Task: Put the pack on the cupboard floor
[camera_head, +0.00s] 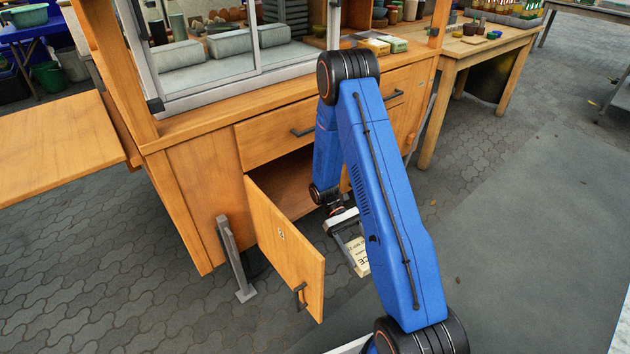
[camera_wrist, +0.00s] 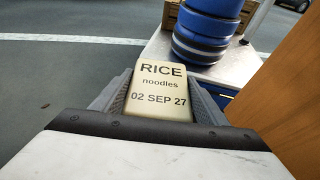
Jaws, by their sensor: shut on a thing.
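The pack (camera_wrist: 160,92) is a cream block printed "RICE noodles 02 SEP 27". It sits between the two fingers of my gripper (camera_wrist: 163,100), which is shut on it. In the head view the pack (camera_head: 358,254) shows below my gripper (camera_head: 350,240), partly hidden behind my blue arm. The cupboard (camera_head: 200,205) is wooden, with its door (camera_head: 285,250) swung open toward the front. Its dark opening (camera_head: 290,180) lies under a drawer. My gripper is in front of the opening, to the right of the open door. Most of the cupboard floor is hidden.
A grey metal post (camera_head: 235,260) stands left of the door. The door's handle (camera_head: 300,296) sticks out near its free edge. A wooden table (camera_head: 480,45) stands at the back right. The paving (camera_head: 520,170) on the right is clear.

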